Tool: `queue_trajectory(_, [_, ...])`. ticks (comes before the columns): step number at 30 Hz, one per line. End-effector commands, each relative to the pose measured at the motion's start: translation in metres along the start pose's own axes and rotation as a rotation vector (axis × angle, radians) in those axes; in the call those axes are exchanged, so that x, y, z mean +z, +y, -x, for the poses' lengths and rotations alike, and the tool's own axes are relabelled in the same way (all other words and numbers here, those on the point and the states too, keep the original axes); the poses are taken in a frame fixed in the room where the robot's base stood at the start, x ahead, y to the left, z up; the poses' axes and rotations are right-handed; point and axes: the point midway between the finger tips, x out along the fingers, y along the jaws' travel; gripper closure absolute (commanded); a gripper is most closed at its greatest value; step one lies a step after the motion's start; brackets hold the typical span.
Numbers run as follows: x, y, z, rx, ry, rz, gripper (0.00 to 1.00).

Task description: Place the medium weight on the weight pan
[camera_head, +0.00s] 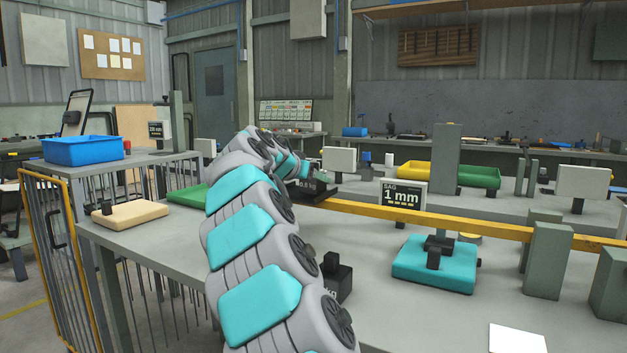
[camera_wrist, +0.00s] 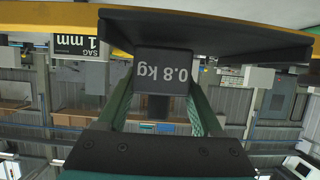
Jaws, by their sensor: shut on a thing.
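My gripper (camera_wrist: 165,100) is shut on a dark weight (camera_wrist: 162,72) marked 0.8 kg, which shows upside down in the wrist view. A flat black plate, the weight pan (camera_wrist: 215,30), lies right against the weight's base in that view; whether they touch I cannot tell. In the head view the pan (camera_head: 318,197) is at the yellow beam (camera_head: 460,221), with my gripper at it, small and partly hidden by my arm. Another dark weight (camera_head: 340,278) stands on the bench, partly behind my arm; its label is mostly hidden.
A display (camera_head: 403,199) reads "SAG 1 mm". A teal pad (camera_head: 405,262) with a black object on it lies front right, near grey blocks (camera_head: 549,260). A beige pad (camera_head: 137,214), a green pad (camera_head: 187,196) and a blue bin (camera_head: 83,151) are left.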

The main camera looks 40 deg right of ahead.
Motion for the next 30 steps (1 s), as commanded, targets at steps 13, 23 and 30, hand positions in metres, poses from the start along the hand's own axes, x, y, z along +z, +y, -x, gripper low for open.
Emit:
queue_trajectory(13, [0.0053,0.0011,-0.0019,0.000,0.003,-0.002,1.00])
queue_trajectory(23, [0.0054,0.0011,-0.0022,0.001,0.001,-0.001,0.03])
queue_trajectory(30, [0.0036,0.0013,-0.0015,0.001,0.001,-0.001,0.03])
